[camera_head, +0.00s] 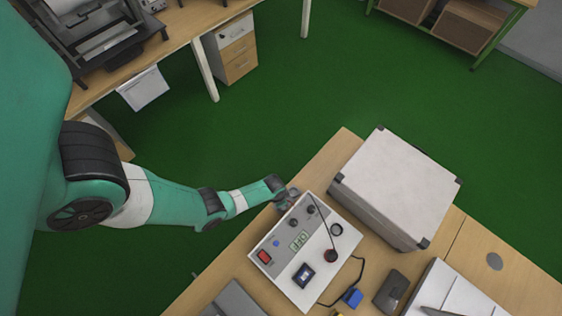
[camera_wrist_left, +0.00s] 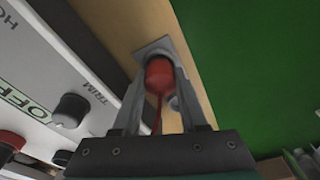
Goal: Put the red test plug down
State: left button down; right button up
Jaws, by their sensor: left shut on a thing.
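In the left wrist view the red test plug (camera_wrist_left: 160,73) sits between the two fingers of my left gripper (camera_wrist_left: 160,82), which is shut on it. A thin red lead hangs from the plug toward the gripper's base. Beyond the plug is a small grey square plate (camera_wrist_left: 153,46) on the wooden table; I cannot tell whether the plug touches it. In the head view my left gripper (camera_head: 289,197) is at the table's edge, beside the far left corner of the white and grey test device (camera_head: 284,258). The plug cannot be made out there. My right gripper is not in view.
A large grey case (camera_head: 396,185) stands right of the device.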

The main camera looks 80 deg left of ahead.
pick_arm(q)
jog(key=shift+f, duration=0.15)
jog(key=shift+c, duration=2.2)
grip_release()
notch_tip(320, 180, up, 12)
jog(key=s+p, duration=0.1)
jog(key=p, duration=1.1)
jog(key=shift+s+d, duration=0.15)
jog(key=shift+s, duration=0.05)
